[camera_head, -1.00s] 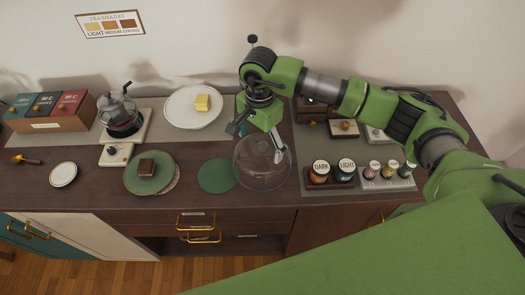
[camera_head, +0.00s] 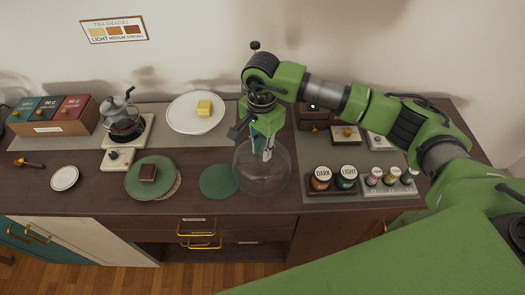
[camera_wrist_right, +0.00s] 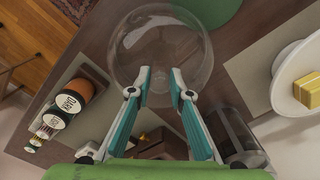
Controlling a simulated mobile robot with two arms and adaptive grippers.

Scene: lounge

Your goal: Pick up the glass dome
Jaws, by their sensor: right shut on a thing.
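The clear glass dome (camera_head: 262,178) is on the dark wooden counter, right of a flat green disc (camera_head: 219,181). My right gripper (camera_head: 263,152) points down at the top of the dome with its fingers close together. In the right wrist view, the fingertips (camera_wrist_right: 160,90) are at the near part of the dome (camera_wrist_right: 160,42), with a small gap between them. The gripper is shut on the dome's top; the exact grip point is too faint to make out. I cannot tell any gap under the dome. My left gripper is not in view.
Labelled jars (camera_head: 333,178) stand on trays to the right. A white plate (camera_head: 197,111) with a yellow block is behind left. A green plate (camera_head: 152,177) with a brown block and a glass pot (camera_head: 124,128) are further left. The counter's front edge is close to the dome.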

